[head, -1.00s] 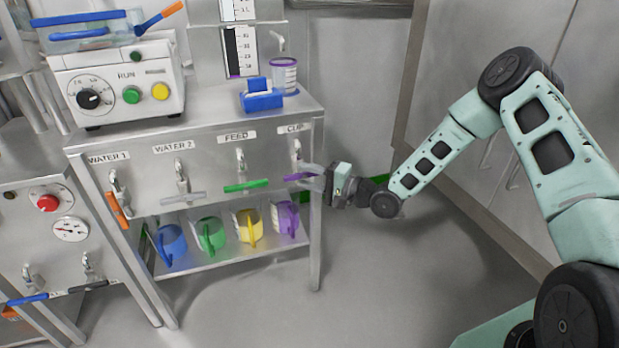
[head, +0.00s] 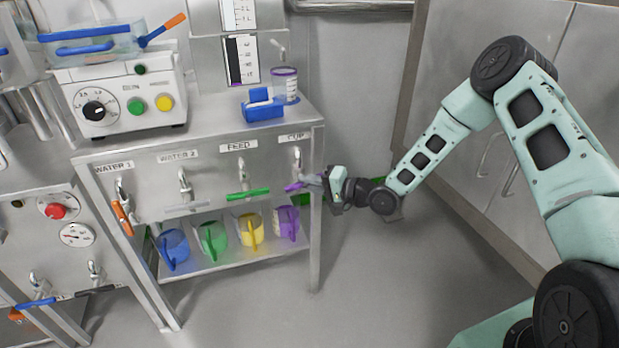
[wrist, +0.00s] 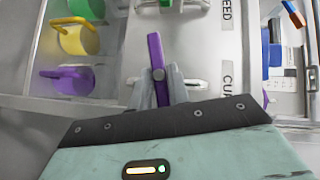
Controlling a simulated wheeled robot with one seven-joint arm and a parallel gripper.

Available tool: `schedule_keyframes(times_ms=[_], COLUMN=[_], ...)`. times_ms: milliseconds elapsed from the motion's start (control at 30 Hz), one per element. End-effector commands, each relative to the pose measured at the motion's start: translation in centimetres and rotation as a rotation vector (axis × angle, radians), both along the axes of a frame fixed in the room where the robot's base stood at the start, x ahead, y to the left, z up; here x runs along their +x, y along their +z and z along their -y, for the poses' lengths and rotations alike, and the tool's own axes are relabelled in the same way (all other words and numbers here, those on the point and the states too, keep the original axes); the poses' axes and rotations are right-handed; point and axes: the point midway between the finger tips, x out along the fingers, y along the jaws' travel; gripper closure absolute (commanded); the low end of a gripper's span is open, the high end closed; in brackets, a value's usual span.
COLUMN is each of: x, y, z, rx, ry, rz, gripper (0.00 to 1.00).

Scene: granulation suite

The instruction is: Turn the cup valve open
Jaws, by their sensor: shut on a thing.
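The cup valve has a purple lever handle (head: 293,187) below the CUP label (head: 296,136), at the right end of the steel bench front. The handle lies roughly crosswise, its right end slightly raised in the head view. My gripper (head: 316,183) comes in from the right and is shut on the handle's right part. In the wrist view the purple handle (wrist: 154,47) runs between the two fingers (wrist: 160,85), its free end sticking out beyond them. The fingers partly hide the held part.
The green feed handle (head: 248,194) sits close to the left, also crosswise; the orange Water 1 handle (head: 122,217) points steeply down. Below, a purple jug (head: 288,222) and other coloured jugs stand on the shelf. Open floor (head: 370,270) lies right of the bench.

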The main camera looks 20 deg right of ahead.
Motion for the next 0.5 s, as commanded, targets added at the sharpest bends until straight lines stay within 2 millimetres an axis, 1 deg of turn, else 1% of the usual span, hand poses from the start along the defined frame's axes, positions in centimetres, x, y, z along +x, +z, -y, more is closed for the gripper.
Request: schedule_keyframes(times_ms=[33,500], x=[-0.07,-0.1], y=[0.73,0.92], z=[-0.06,-0.41], rx=[-0.047,-0.492], ry=[0.003,0.005], rz=[-0.002,-0.001], gripper=[1.0,1.0])
